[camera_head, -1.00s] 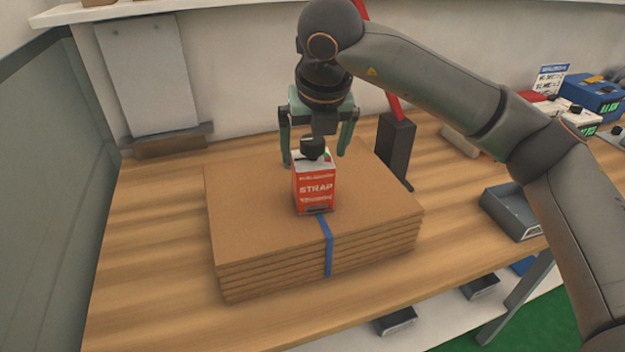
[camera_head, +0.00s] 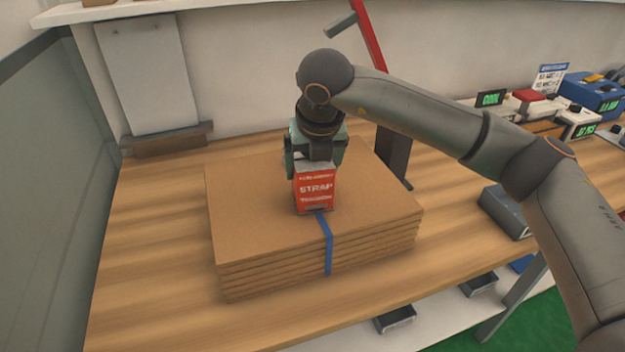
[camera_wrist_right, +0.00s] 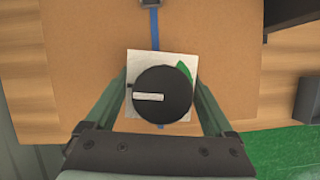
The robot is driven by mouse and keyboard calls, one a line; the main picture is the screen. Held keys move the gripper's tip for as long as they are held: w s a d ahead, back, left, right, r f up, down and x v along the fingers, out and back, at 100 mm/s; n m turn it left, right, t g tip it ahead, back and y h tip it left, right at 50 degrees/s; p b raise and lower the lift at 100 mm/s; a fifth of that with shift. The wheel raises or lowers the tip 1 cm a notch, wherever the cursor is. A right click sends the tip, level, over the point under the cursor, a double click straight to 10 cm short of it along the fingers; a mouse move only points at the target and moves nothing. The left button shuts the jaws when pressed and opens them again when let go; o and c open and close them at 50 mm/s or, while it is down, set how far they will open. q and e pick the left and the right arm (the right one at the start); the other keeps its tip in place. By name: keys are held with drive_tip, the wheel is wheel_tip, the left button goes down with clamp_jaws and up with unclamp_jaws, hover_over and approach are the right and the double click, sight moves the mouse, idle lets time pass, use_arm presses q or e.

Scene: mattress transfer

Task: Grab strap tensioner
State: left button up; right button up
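The strap tensioner (camera_head: 315,190) is a red box labelled STRAP with a white top. It stands upright on a stack of brown boards (camera_head: 250,210), over a blue strap (camera_head: 327,245). In the right wrist view its white top with a round black knob (camera_wrist_right: 163,96) shows from above. My right gripper (camera_head: 315,172) is lowered around the tensioner's upper part. In the wrist view its two green fingers (camera_wrist_right: 162,92) stand on either side of the box, spread apart, with narrow gaps that look open. My left gripper is not in view.
A black stand with a red lever (camera_head: 370,35) is behind the stack to the right. A grey tray (camera_head: 505,212) and several devices (camera_head: 590,95) are on the right of the wooden table (camera_head: 150,270). The table is clear left of the stack.

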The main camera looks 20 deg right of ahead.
clamp_jaws()
drive_tip(key=shift+r, duration=0.15)
idle(0.4)
